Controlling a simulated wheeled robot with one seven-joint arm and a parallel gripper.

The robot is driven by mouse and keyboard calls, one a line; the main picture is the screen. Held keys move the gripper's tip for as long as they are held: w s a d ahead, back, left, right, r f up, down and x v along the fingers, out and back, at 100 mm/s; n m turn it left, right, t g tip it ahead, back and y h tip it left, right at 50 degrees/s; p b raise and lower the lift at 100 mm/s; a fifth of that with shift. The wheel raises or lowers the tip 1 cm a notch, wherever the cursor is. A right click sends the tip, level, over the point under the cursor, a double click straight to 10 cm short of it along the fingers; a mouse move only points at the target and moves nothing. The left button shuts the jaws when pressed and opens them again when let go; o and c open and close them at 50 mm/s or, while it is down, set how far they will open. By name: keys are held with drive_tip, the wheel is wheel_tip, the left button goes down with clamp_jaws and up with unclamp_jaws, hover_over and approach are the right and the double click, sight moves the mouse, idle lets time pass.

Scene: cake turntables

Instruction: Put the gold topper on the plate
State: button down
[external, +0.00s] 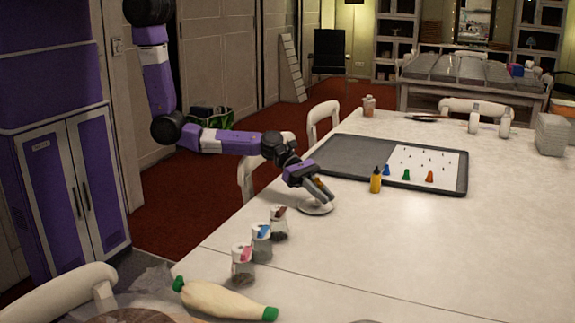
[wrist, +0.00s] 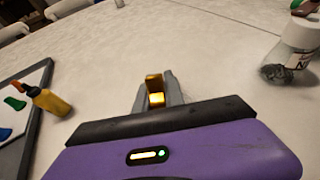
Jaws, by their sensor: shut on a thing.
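The gold topper (wrist: 154,86) shows in the wrist view as a small yellow-gold block between my fingertips. My gripper (wrist: 157,92) is shut on it. A small gold-orange spot shows by the fingers there; the rest of the topper is hidden. I cannot tell whether the topper touches the plate. The plate's outline is not clear in the wrist view.
Several small jars (external: 261,240) stand in front of the plate. A dark tray (external: 335,160) with a white sheet and small coloured cones lies behind it. A yellow bottle (external: 376,180) stands by the tray's front edge. The table's right side is mostly clear.

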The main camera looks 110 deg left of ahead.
drive_tip(key=shift+f, duration=0.25)
drive_tip(key=shift+f, duration=0.15)
drive_tip(key=c, duration=1.4)
unclamp_jaws()
drive_tip(key=shift+c, duration=0.2)
drive_tip(key=v, duration=1.2)
